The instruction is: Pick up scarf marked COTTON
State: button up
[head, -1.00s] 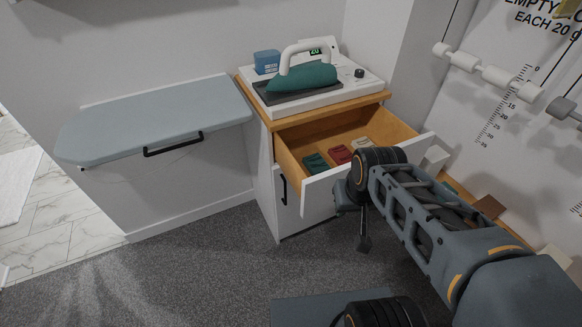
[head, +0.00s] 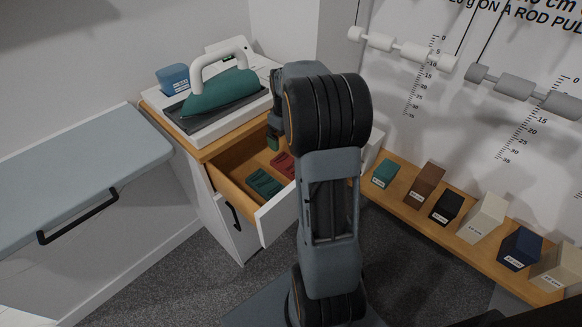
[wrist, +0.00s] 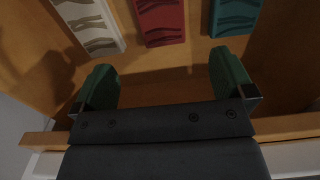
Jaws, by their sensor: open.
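The open drawer (head: 278,216) holds a teal scarf (head: 264,183) and a red scarf (head: 283,164). The wrist view shows the teal scarf (wrist: 234,14) at right, the red scarf (wrist: 161,20) in the middle and a cream scarf (wrist: 89,24) at left, lying side by side on the wooden drawer floor. My arm hides the cream scarf in the head view. I can read no COTTON marking on any scarf. My gripper (wrist: 166,84) is open and empty above the drawer, its green fingertips apart from the scarves, nearest the red one.
A teal iron (head: 220,92) and a blue container (head: 173,78) stand on the cabinet above the drawer. A folded-out ironing board (head: 75,185) is at left. A wooden shelf (head: 405,207) with several labelled blocks runs along the right wall.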

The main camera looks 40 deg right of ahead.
send_over(286, 162)
notch_tip(286, 162, down, 6)
jog(key=shift+a+f+b, duration=0.1)
jog(key=shift+b, duration=0.3)
jog(key=shift+s+f+b, duration=0.1)
jog(key=shift+f+b, duration=0.45)
jog(key=shift+f, duration=2.2)
jog(key=c, duration=1)
jog(key=shift+o, duration=0.2)
jog(key=shift+r, duration=0.1)
